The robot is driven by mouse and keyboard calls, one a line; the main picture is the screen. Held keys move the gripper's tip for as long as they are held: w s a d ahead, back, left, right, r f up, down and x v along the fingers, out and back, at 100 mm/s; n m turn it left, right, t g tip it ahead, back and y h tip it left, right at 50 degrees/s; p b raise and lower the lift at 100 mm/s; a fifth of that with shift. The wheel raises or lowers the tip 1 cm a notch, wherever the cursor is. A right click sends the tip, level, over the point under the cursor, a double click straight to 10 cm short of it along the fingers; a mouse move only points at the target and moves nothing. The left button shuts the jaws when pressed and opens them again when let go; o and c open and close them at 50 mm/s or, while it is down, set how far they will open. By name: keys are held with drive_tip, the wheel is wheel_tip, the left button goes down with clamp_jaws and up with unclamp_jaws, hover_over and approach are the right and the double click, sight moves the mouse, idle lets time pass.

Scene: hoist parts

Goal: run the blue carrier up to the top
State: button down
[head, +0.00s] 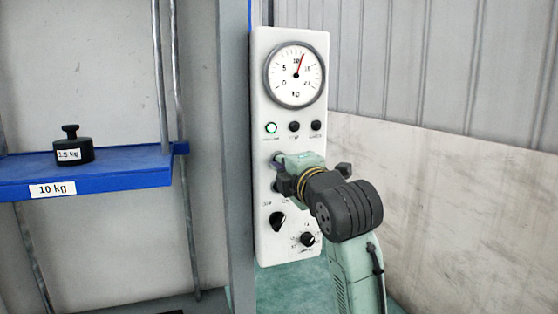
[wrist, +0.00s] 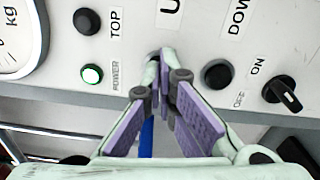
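The blue carrier (head: 110,170) is a flat shelf labelled 10 kg, at the left of the head view between grey rods. A black weight (head: 73,148) marked 1.5 kg stands on it. The white control panel (head: 262,200) is right of a grey post. My gripper (head: 280,162) is at the panel's middle, its fingers together and empty. In the wrist view, my fingertips (wrist: 158,62) are beside the label starting with U and cover the button there; contact cannot be told. The black DOWN button (wrist: 217,74) is to their right.
The green power lamp (wrist: 92,74) is lit; the TOP lamp (wrist: 87,21) is dark. The gauge (head: 296,75) needle points a little past 10. An ON/OFF knob (wrist: 283,92) and a lower dial (head: 308,239) are on the panel. A wall (head: 450,190) is at right.

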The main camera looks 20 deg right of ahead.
drive_tip(key=shift+s, duration=0.1)
idle(0.4)
drive_tip(key=shift+s, duration=1)
drive_tip(key=shift+f+b, duration=0.1)
drive_tip(key=shift+b, duration=0.2)
